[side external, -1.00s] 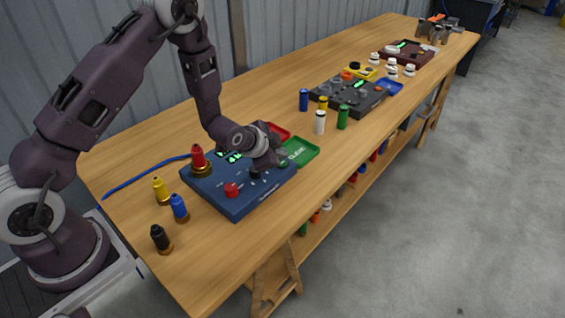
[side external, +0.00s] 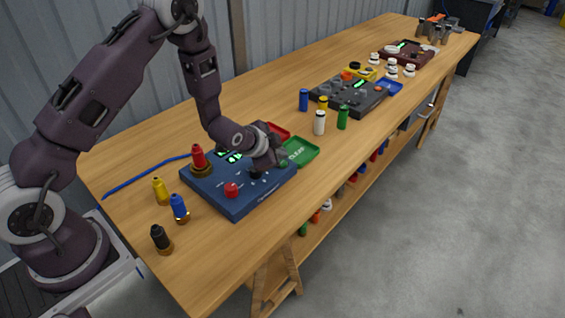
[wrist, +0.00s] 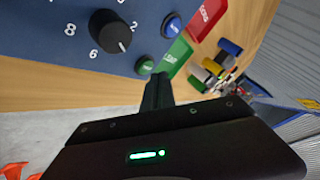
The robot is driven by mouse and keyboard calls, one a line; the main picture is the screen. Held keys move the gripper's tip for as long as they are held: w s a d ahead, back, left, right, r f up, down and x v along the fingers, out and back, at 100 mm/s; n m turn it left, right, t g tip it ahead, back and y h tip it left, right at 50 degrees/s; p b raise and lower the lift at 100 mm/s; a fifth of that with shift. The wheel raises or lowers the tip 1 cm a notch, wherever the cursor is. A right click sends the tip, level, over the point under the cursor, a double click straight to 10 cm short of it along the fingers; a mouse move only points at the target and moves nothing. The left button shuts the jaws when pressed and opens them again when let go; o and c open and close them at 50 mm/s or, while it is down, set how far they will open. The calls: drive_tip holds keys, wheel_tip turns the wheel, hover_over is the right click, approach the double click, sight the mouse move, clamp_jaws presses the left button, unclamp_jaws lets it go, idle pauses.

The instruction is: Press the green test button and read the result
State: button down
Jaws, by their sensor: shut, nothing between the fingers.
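The blue test panel (side external: 222,196) lies on the near part of the bench. Its green button (wrist: 145,66) shows in the wrist view at the panel's edge, between the black dial (wrist: 108,31) and the green tray (wrist: 178,57). My gripper (wrist: 158,82) is shut and empty, its fingertips close beside the green button. I cannot tell whether they touch it. In the side view my gripper (side external: 272,161) is low over the panel's right end and hides part of it. The panel's lit green display (side external: 232,156) is partly hidden, and its reading is too small to make out.
A red knob (side external: 231,190) is on the panel. Red, yellow, blue and black plugs stand to the left, near a blue cable (side external: 145,178). A red tray (side external: 278,130) lies behind my gripper. Coloured cylinders and a dark panel (side external: 350,95) stand farther along. The front right bench is clear.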

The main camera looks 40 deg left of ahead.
drive_tip(key=shift+f, duration=0.4)
drive_tip(key=shift+f, duration=0.45)
idle(0.9)
drive_tip(key=shift+r, duration=0.85)
drive_tip(key=shift+r, duration=0.1)
drive_tip(key=shift+r, duration=2.4)
drive_tip(key=shift+r, duration=0.1)
